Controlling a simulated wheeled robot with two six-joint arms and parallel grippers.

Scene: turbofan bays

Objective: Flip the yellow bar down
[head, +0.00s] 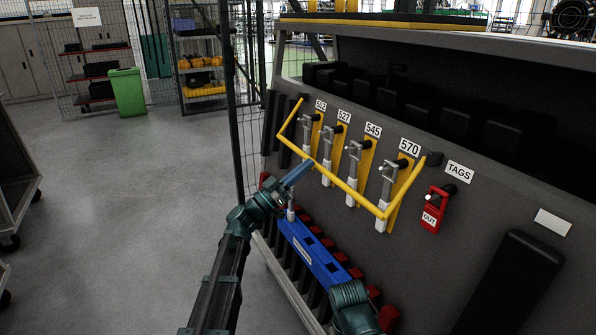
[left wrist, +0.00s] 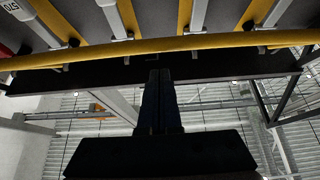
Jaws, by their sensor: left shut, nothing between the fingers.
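The yellow bar (head: 335,182) is a U-shaped frame hinged on the grey panel. Its long rail runs slanting in front of the row of grey handles (head: 355,172) on yellow plates. In the left wrist view the rail (left wrist: 100,51) crosses the top of the picture. My left gripper (head: 306,165) is shut and empty, with its tips just below and beside the rail. In the left wrist view its closed dark fingers (left wrist: 158,75) point up toward the rail; I cannot tell whether they touch it. My right gripper's fingers do not show.
A blue slotted rack (head: 312,254) sits below the bar, with several red-topped parts beside it. A red OUT tag lock (head: 432,212) hangs right of the bar. A wire mesh fence (head: 245,130) stands left of the panel.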

